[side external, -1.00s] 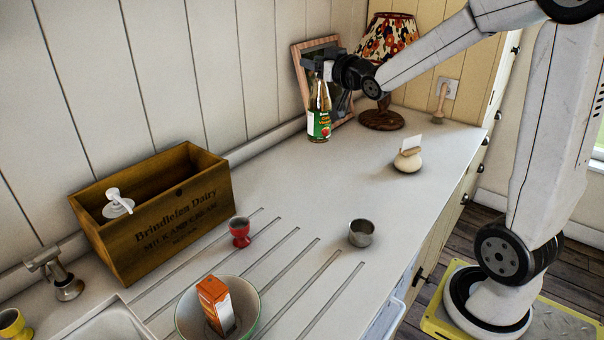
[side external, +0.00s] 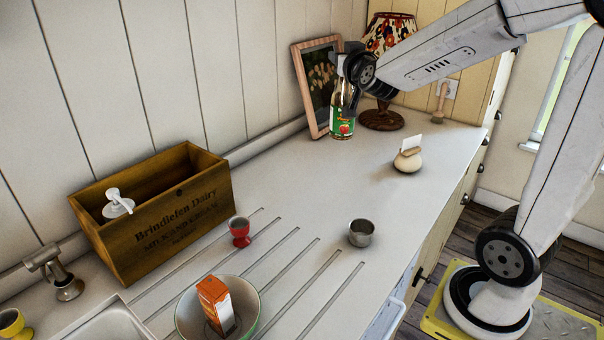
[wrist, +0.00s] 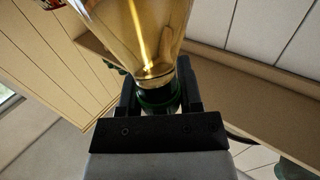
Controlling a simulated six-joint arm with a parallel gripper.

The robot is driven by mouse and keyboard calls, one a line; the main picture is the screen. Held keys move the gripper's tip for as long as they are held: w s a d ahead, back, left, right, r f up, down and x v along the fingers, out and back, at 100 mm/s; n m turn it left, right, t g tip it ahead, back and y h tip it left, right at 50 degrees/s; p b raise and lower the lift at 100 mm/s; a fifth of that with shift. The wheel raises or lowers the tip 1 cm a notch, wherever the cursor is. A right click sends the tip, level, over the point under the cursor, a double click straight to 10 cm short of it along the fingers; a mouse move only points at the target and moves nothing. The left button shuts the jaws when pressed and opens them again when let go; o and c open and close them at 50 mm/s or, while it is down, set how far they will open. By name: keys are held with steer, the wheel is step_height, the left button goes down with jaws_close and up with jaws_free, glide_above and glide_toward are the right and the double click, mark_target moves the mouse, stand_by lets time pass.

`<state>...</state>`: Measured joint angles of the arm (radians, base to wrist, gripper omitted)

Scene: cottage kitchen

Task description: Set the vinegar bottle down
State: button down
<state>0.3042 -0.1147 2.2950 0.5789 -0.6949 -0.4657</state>
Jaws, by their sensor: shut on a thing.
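The vinegar bottle (side external: 341,123), with a green and white label, is upright at the back of the counter (side external: 300,185), between the picture frame and the lamp. I cannot tell whether its base touches the counter or hangs just above. My gripper (side external: 345,76) is at the bottle's top, shut on its neck; my wrist partly hides the upper bottle. In the wrist view, the amber glass bottle (wrist: 135,35) rises from between my gripper's fingers (wrist: 158,92), which hold the dark green neck.
A picture frame (side external: 302,88) leans on the wall just left of the bottle. A lamp (side external: 381,119) stands close on its right. A round card holder (side external: 408,162) is further right. A wooden crate (side external: 180,212), red egg cup (side external: 239,230) and metal cup (side external: 361,233) stand nearer; mid-counter is clear.

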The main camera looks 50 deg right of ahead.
steer(key=shift+s+d+m+g+h, duration=0.2)
steer(key=shift+s+m+g+h, duration=0.4)
steer(key=shift+s+h, duration=0.15)
steer(key=s+f+m+g+h, duration=0.1)
steer(key=s+f+m+g, duration=0.1)
steer(key=s+m+g, duration=0.2)
steer(key=s+a+f+m+g+h, duration=0.1)
steer(key=s+f+m+g+h, duration=0.1)
steer(key=s+g, duration=0.5)
steer(key=s+a+f+m+g+h, duration=0.1)
steer(key=s+f+m+g, duration=0.3)
steer(key=s, duration=0.5)
steer(key=m+g+h, duration=0.1)
steer(key=m+g, duration=0.1)
steer(key=shift+g, duration=0.3)
steer(key=w+d+f, duration=0.6)
steer(key=w+f, duration=0.3)
steer(key=w, duration=0.2)
steer(key=shift+w+d, duration=0.3)
steer(key=shift+d, duration=0.1)
steer(key=shift+f, duration=0.15)
